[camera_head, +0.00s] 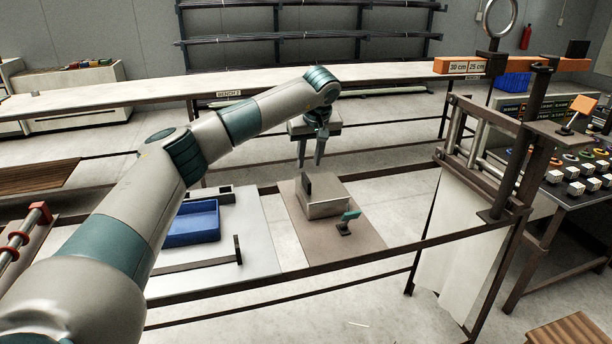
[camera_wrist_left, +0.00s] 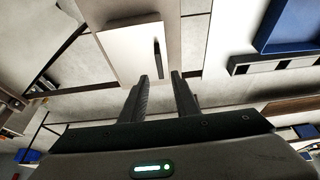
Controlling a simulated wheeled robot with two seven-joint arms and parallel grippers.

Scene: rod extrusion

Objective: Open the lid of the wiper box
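The wiper box (camera_head: 326,207) is a light grey box standing on a brown mat, and its lid (camera_head: 325,192) looks shut. A dark upright handle (camera_head: 307,184) stands on the lid. My left gripper (camera_head: 311,163) hangs fingers down above and slightly behind the box, open and empty, apart from the handle. In the left wrist view the pale lid (camera_wrist_left: 125,48) and its dark handle (camera_wrist_left: 158,58) lie beyond the two parted fingertips (camera_wrist_left: 162,76). My right gripper is not in view.
A small teal and dark object (camera_head: 347,222) stands on the mat (camera_head: 362,238) in front of the box. A blue tray (camera_head: 193,238) lies to the left on a white board. A dark metal frame (camera_head: 520,165) stands to the right. The air around the box is clear.

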